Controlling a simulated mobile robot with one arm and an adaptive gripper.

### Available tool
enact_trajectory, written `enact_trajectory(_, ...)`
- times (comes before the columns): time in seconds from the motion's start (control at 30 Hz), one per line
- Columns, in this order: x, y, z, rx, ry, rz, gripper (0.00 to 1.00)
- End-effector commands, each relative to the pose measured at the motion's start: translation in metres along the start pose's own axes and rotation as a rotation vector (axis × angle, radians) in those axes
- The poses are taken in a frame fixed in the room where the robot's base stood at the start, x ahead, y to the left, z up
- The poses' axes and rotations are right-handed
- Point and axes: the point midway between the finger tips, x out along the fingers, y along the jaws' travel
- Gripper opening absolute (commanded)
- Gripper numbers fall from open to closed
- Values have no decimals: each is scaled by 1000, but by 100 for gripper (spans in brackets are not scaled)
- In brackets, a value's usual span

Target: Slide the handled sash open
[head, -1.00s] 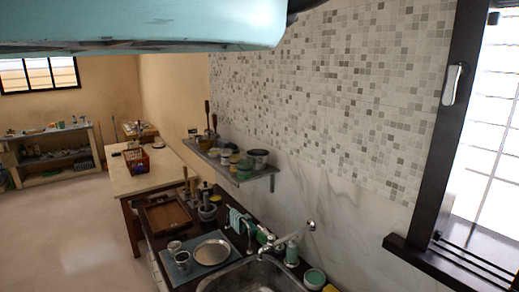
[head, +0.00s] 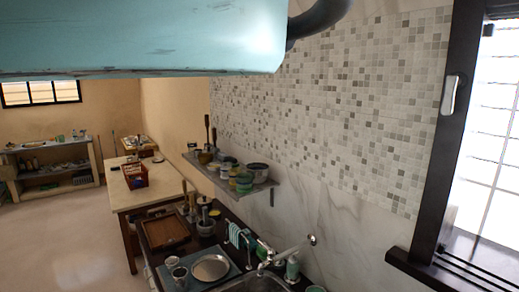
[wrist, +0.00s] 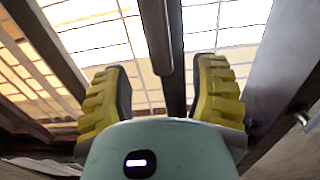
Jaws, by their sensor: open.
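The window's dark frame (head: 449,140) stands at the right edge of the head view, with a pale latch-like fitting (head: 451,94) on it. In the wrist view my gripper (wrist: 162,80) is open, its two yellow ridged fingers apart. I see no finger touching the bar; the gap in depth is hard to judge. My gripper is outside the head view.
Barred panes (wrist: 95,45) lie behind the handle. A dark sill (head: 450,276) juts out below the window. Left of it are the tap (head: 288,252), sink counter and a wall shelf (head: 228,178) with bowls. A wooden table (head: 135,192) stands farther back.

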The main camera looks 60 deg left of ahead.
Motion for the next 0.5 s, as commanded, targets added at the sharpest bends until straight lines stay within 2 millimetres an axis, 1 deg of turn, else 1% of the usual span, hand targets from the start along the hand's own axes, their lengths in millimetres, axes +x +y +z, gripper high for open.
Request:
enact_trajectory(0.2,23,1,-3,0,0,2,60)
enact_trajectory(0.5,48,1,-2,0,-2,2,60)
